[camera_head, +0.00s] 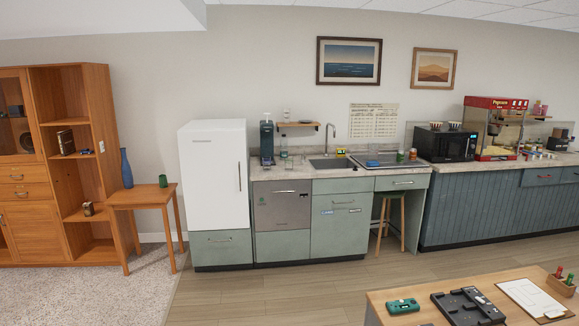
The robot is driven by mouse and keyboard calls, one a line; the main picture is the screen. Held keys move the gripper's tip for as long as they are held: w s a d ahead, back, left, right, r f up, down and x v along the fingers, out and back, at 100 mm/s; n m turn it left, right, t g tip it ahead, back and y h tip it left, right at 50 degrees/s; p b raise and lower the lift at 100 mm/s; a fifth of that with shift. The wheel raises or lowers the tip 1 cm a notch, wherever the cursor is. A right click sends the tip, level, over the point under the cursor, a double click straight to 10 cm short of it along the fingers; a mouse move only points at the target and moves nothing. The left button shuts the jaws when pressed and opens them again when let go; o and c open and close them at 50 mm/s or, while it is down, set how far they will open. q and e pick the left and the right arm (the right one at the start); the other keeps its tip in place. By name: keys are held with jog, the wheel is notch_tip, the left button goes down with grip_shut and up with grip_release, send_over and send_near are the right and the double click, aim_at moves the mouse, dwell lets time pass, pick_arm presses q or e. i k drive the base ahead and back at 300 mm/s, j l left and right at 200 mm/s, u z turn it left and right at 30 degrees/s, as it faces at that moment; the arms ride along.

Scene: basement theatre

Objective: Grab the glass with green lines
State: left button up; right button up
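Clear glass-like items stand near the sink; one glass (284,148) is on the counter beside the dark dispenser, and it looks faintly greenish. Another small clear item (285,115) is on the little wooden wall shelf. They are too small to make out any green lines. A dark green cup (163,181) stands on the wooden side table at the left; no lines show on it. Neither of my grippers is in view.
A white fridge (213,174) and grey-green cabinets (340,222) line the back wall. A stool (389,215) is under the counter. A low table (385,318) with a green device and dark tray is at front right. The middle floor is clear.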

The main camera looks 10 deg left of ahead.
aim_at(288, 159)
jog(key=i+j+u, duration=0.2)
jog(key=i, duration=0.15)
jog(key=i+u, duration=0.45)
jog(key=i, duration=1.75)
jog(key=i+z, duration=0.1)
jog(key=i, duration=0.5)
jog(key=i+j, duration=0.15)
jog(key=i, duration=0.45)
jog(key=i+j+z, duration=0.15)
jog(key=i, duration=0.45)
